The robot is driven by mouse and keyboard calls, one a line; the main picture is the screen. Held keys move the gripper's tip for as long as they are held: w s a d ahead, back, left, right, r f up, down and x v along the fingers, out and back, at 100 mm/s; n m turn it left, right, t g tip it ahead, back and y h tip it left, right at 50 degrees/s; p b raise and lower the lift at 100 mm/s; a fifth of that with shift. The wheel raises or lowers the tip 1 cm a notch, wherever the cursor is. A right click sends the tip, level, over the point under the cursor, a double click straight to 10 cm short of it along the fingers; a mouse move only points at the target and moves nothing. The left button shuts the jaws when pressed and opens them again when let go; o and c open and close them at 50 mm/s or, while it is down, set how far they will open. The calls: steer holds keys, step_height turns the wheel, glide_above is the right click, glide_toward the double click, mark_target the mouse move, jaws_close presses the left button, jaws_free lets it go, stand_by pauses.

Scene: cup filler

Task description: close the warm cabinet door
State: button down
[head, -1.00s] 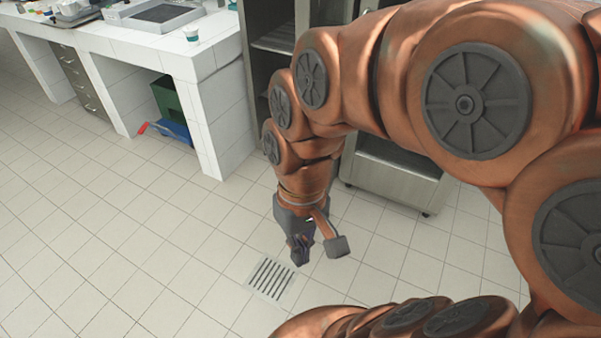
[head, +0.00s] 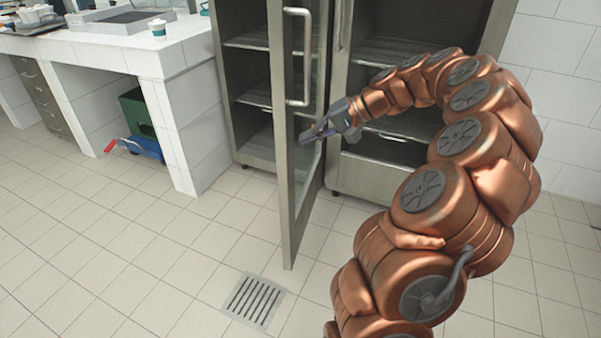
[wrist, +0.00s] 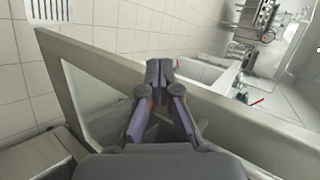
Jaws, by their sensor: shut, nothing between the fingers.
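The cabinet door (head: 287,200) has a metal frame and a glass panel. It stands wide open, jutting out from the cabinet (head: 258,147) toward me, with a vertical bar handle (head: 306,60) on its upper part. My gripper (head: 305,138) is shut and empty, at the right side of the door, overlapping its glass below the handle. In the wrist view, the shut fingers (wrist: 159,70) point across the door frame (wrist: 100,58); whether they touch it I cannot tell. The left cabinet bay shows open shelves.
A white tiled counter (head: 165,62) stands left of the cabinet, with a cup (head: 157,27) on it. Under it are a green crate (head: 137,110) and a blue item (head: 143,147). The floor around the drain grate (head: 253,301) is clear.

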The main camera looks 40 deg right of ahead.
steer(key=s+d+f+m+t+b, duration=0.1)
steer(key=d+f, duration=0.2)
steer(key=d, duration=0.2)
steer(key=d+f+m+t+b, duration=0.1)
steer(key=d+f+m+b, duration=0.1)
steer(key=d+f, duration=0.3)
steer(key=b, duration=0.2)
glide_toward(291, 157)
step_height(291, 157, down, 3)
steer(key=a, duration=0.2)
steer(key=w+a, duration=0.2)
steer(key=w, duration=0.1)
steer(key=shift+f+h, duration=0.15)
steer(key=shift+h, duration=0.25)
steer(key=shift+w+a+b, duration=0.3)
steer(key=shift+w+b, duration=0.05)
steer(key=shift+w, duration=0.1)
